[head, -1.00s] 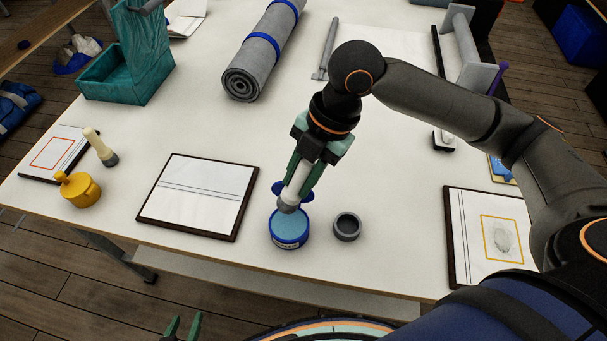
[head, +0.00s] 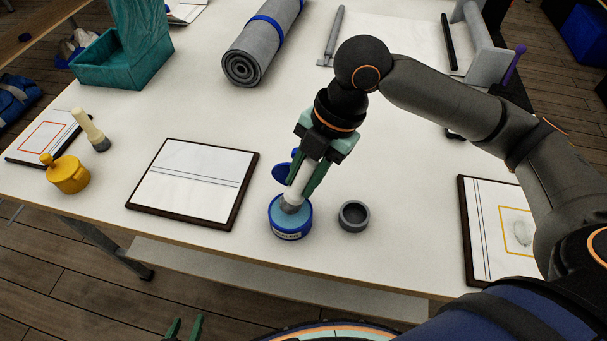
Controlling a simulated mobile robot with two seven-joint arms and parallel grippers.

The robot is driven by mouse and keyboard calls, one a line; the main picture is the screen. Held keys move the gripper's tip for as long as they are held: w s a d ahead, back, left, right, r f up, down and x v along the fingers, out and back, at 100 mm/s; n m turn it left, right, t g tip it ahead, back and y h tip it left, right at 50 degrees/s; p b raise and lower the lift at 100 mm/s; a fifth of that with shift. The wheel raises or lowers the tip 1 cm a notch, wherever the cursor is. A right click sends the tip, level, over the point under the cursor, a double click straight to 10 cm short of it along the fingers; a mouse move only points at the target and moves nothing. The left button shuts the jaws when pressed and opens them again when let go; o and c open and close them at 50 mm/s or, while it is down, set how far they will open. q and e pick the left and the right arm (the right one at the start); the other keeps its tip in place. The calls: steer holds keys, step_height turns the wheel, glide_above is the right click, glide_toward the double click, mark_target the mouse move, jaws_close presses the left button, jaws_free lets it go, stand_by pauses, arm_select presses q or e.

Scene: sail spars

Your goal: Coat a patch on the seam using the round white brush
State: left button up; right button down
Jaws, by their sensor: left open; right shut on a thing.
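My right gripper (head: 307,176) is shut on the round white brush (head: 299,188), which points down. The brush's grey tip is at the mouth of the blue pot (head: 291,230) of light blue liquid; how deep it sits I cannot tell. A blue lid (head: 281,173) stands behind the pot. A framed white board with two dark seam lines (head: 190,182) lies left of the pot, its surface bare. My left gripper (head: 185,328) is open and empty at the bottom edge, below the table's front edge.
A grey cup (head: 353,216) stands right of the pot. A board with a yellow square (head: 480,232) lies at the right, partly behind my arm. At the left are a yellow pot (head: 68,175), a cream brush (head: 90,128) and a red-square board (head: 30,140). A grey roll (head: 250,60) lies behind.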

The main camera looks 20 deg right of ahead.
mark_target(306, 160)
steer(key=shift+f, duration=0.7)
stand_by(0.8)
steer(key=shift+s+f, duration=0.1)
stand_by(2.1)
steer(key=shift+p, duration=0.35)
step_height(306, 160, up, 5)
steer(key=p, duration=0.6)
steer(key=shift+r, duration=1.1)
